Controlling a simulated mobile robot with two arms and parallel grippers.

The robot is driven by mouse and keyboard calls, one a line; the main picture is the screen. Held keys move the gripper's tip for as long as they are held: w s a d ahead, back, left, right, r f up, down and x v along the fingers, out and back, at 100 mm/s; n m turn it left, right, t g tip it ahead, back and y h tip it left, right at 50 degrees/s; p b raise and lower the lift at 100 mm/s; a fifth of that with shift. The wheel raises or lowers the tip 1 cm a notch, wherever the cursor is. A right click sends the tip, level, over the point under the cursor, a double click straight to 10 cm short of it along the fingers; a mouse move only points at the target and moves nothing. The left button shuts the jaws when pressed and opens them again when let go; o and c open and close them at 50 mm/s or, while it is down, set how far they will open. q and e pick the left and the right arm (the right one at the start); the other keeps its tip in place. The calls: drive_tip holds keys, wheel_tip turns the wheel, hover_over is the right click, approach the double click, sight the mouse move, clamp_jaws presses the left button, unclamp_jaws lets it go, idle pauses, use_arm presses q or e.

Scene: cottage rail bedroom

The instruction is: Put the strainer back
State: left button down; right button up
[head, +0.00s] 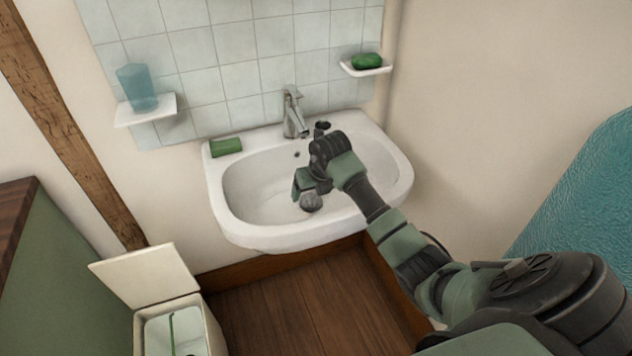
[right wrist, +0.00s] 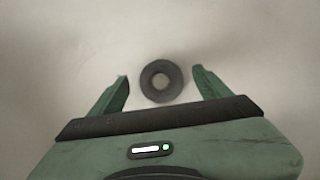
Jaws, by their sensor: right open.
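A round grey piece (head: 311,202), which looks like the strainer, lies low in the white sink basin (head: 240,190). In the right wrist view a dark grey ring (right wrist: 148,82) with a pale centre lies on the basin floor, apparently the same piece. I cannot tell whether it sits in the drain. My right gripper (head: 311,190) reaches down into the basin. In the right wrist view its open fingers (right wrist: 161,75) stand on either side of the ring, with gaps at both sides. My left gripper is out of view.
The tap (head: 292,112) stands at the back of the sink, with a small dark round thing (head: 322,126) to its right. A green block (head: 226,146) lies on the left rim. Shelves hold a blue cup (head: 137,88) and green soap (head: 366,61). An open-lidded bin (head: 206,318) stands lower left.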

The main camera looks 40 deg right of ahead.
drive_tip(key=v, duration=1)
idle(2.2)
